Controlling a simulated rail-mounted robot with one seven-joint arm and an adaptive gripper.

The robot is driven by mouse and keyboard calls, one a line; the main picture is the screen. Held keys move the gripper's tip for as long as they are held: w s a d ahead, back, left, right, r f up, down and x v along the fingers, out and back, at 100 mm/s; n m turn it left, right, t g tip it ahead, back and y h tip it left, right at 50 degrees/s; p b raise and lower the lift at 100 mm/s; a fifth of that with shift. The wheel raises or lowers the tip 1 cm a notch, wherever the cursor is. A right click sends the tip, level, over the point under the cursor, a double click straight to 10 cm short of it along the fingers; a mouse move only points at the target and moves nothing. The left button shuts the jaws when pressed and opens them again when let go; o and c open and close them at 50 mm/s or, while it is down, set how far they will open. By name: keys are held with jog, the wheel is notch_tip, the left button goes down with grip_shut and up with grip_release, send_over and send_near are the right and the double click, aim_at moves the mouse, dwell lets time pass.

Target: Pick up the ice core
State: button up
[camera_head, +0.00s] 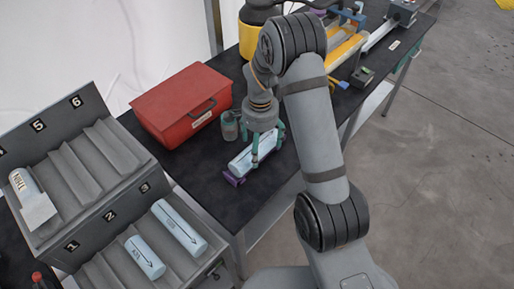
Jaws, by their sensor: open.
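A pale blue-white ice core (241,164) lies on the dark table in the middle of the view, in a small purple holder (235,179) at its near end. My gripper (268,147) points down over the core's right part, with its green fingers spread. One finger comes down across the near side of the core and the other is beyond its right end. I cannot tell whether either finger touches it. More ice cores (180,228), (145,257) with printed arrows lie in slots of the grey numbered rack (102,205). Another core (23,184) lies in the upper tier at left.
A red toolbox (181,99) stands on the table left of my gripper, with a small dark green container (230,126) between them. A yellow cylinder (259,30) and several tools (345,48) are behind. Bare table (210,190) lies in front of the core.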

aim_at(259, 149)
jog(key=shift+s+a+f+p, duration=0.1)
jog(key=shift+a+f+p, duration=0.1)
jog(key=shift+f, duration=0.55)
jog(key=shift+s+a+f+p, duration=0.1)
jog(key=shift+f+p, duration=0.05)
jog(key=shift+f, duration=0.6)
jog(key=shift+d, duration=0.15)
jog(key=shift+c, duration=0.7)
jog(key=shift+c, duration=0.6)
jog(key=c, duration=1.5)
jog(key=shift+w, duration=0.1)
